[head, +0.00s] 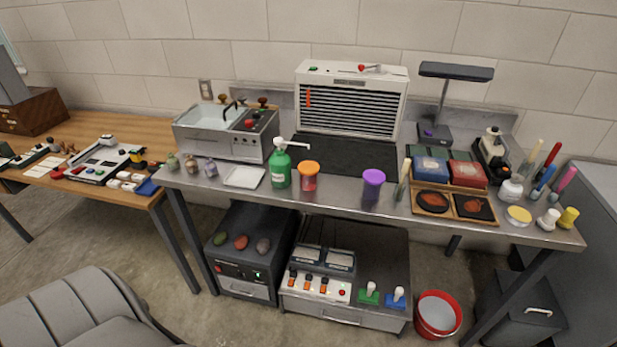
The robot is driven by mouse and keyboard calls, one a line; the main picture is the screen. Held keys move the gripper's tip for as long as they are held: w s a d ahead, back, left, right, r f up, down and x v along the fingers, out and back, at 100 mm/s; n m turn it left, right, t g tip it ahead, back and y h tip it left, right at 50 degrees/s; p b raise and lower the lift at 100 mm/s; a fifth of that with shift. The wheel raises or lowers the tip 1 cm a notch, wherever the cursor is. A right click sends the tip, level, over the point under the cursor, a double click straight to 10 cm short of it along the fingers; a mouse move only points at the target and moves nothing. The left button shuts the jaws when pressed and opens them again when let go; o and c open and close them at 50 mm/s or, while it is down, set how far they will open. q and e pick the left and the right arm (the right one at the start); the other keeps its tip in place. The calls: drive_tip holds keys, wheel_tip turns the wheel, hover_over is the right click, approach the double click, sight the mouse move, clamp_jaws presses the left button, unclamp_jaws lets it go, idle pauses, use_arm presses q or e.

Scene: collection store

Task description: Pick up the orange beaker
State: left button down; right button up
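The orange beaker (309,179) stands upright on the metal bench, near the front edge and left of the middle. Its rim or top is bright orange and its body looks redder and see-through. A green pump bottle (280,170) stands close to its left. A similar beaker with a purple top (373,178) stands to its right, with a gap between them. Neither of my grippers shows in the head view.
The metal bench (335,197) has a dark mat (345,155) behind the beakers and a vented white unit (352,100) at the back. A white tray (244,177) lies left of the bottle. A wooden tray (455,216) and several upright tools crowd the right end.

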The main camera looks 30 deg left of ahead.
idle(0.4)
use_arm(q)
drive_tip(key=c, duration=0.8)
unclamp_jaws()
